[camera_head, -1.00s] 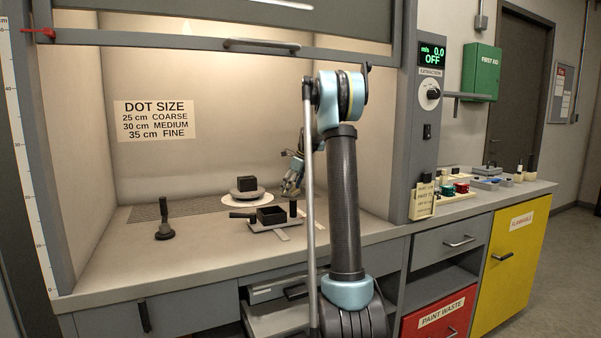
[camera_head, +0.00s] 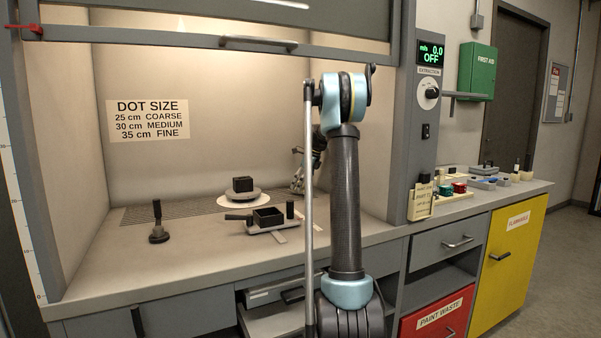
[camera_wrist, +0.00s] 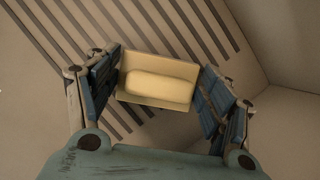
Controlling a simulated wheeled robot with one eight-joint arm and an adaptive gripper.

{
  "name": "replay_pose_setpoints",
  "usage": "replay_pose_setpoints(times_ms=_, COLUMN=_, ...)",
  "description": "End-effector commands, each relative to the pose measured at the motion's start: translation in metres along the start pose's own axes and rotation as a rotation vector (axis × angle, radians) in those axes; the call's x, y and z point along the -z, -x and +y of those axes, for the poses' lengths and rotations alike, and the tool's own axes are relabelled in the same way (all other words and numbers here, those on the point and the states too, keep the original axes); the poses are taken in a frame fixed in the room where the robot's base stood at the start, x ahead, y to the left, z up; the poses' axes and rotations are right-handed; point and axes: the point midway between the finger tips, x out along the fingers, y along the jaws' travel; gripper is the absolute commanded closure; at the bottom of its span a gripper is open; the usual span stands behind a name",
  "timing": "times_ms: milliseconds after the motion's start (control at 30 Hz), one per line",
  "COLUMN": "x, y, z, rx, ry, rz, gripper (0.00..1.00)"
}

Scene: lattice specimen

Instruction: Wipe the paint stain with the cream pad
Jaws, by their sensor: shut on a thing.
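The cream pad (camera_wrist: 158,84), a pale block with a rounded raised middle, is in the wrist view between the two blue-padded fingers of my gripper (camera_wrist: 160,74). The gripper is shut on it, above the slotted part of the hood floor. In the head view my gripper (camera_head: 298,184) is at the back right inside the hood, partly hidden behind my arm; the pad is not visible there. I cannot make out the paint stain in either view.
A dark block sits on a round stand (camera_head: 243,194) on a white disc. The hood's right side wall is close to my arm. The sash (camera_head: 260,42) is raised.

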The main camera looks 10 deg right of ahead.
Motion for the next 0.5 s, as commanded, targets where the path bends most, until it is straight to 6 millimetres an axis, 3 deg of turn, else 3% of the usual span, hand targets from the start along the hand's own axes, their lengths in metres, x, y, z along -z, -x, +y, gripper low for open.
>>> replay_pose_setpoints(times_ms=500, x=-0.019, y=0.047, z=0.0, rx=0.0, ry=-0.001, rz=0.0, gripper=0.48)
